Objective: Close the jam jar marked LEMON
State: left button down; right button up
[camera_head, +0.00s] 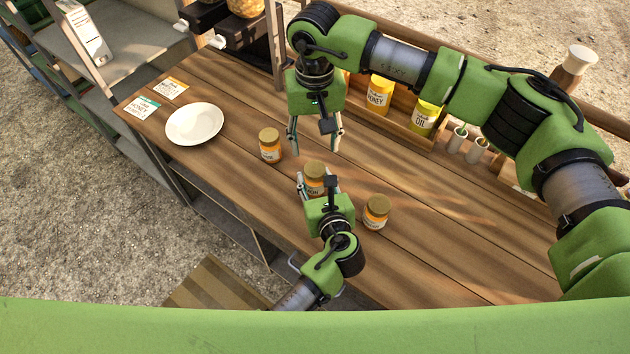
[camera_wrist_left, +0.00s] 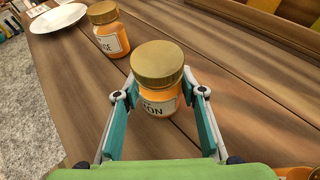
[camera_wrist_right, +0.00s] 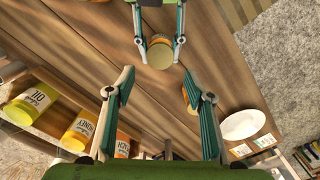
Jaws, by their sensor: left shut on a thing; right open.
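The jam jar (camera_head: 314,174) has an orange body and a gold lid. In the left wrist view its label (camera_wrist_left: 160,107) shows letters ending in "ON". The gold lid (camera_wrist_left: 157,63) sits on its mouth; I cannot tell how tightly. My left gripper (camera_head: 317,185) is shut around the jar's body, and the jar stands upright on the table. My right gripper (camera_head: 314,150) is open and empty, above the table just beyond the jar. In the right wrist view the jar's lid (camera_wrist_right: 160,55) lies past my right fingertips (camera_wrist_right: 158,85).
Similar gold-lidded jars stand on the table, one at left (camera_head: 270,146) and one at right (camera_head: 376,212). A white plate (camera_head: 195,123) and label cards (camera_head: 170,88) lie at the left end. A rack with a honey jar (camera_head: 379,95) and an oil jar (camera_head: 424,118) runs along the back.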

aim_at(315, 169)
dwell(0.4)
jog(key=shift+f, duration=4)
jog(key=shift+c, duration=0.5)
